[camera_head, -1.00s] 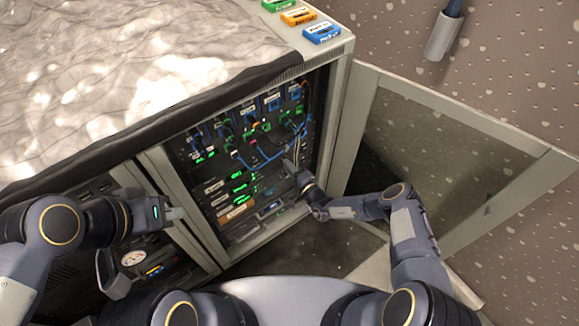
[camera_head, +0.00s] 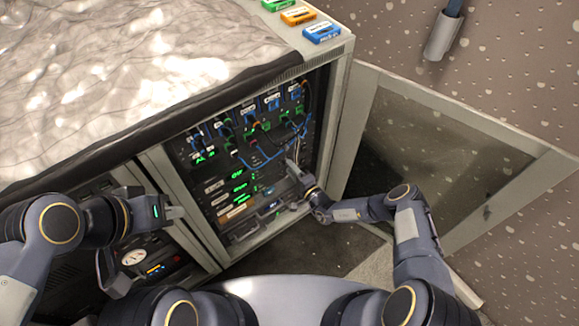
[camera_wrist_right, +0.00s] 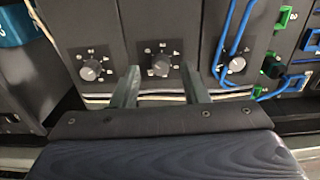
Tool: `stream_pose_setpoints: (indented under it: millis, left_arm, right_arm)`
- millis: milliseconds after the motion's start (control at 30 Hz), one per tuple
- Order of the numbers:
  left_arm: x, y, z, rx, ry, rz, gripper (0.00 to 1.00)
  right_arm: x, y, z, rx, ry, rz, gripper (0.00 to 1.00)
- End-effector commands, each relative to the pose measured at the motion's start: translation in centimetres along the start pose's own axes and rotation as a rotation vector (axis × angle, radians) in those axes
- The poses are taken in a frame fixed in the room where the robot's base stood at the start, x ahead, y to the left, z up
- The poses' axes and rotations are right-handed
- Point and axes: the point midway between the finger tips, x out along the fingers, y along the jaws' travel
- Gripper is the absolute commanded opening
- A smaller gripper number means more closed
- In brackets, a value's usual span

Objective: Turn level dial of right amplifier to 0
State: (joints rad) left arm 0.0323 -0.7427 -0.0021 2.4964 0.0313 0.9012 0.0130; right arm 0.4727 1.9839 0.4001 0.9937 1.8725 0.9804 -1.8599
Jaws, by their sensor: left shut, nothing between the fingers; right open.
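Three round grey level dials show side by side in the right wrist view: a left dial (camera_wrist_right: 91,70), a middle dial (camera_wrist_right: 160,66) and a right dial (camera_wrist_right: 236,64) partly behind a blue cable. I cannot tell for certain which belongs to the right amplifier. My right gripper (camera_wrist_right: 160,70) is open, and the middle dial appears between its fingertips; contact is not clear. In the head view, my right gripper (camera_head: 293,167) reaches into the open rack; the dials are too small there to make out. My left gripper (camera_head: 176,213) is shut and empty, in front of the cabinet's left part.
Blue cables (camera_wrist_right: 228,40) hang in front of the right dial, with green connectors (camera_wrist_right: 272,66) to their right. The rack's glass door (camera_head: 440,150) stands open at the right. A rumpled cover (camera_head: 120,80) lies over the cabinet top. Floor below the rack is clear.

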Motion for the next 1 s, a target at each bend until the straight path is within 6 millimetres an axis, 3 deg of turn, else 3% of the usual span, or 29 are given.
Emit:
stream_pose_setpoints:
  millis: [200, 367, 1000]
  left_arm:
    - [-0.6, 0.2, -0.3, 0.000, 0.000, 0.000, 0.00]
    - [-0.6, 0.3, -0.3, 0.000, 0.000, 0.000, 0.00]
    - [-0.6, 0.3, -0.3, 0.000, 0.000, 0.000, 0.00]
  right_arm:
    - [-4.0, -0.1, -0.1, 0.002, 0.003, 0.001, 0.41]
    - [-5.7, -0.1, 0.0, 0.000, 0.000, 0.000, 0.41]
    - [-6.0, -0.2, -0.1, -0.003, -0.004, -0.002, 0.41]
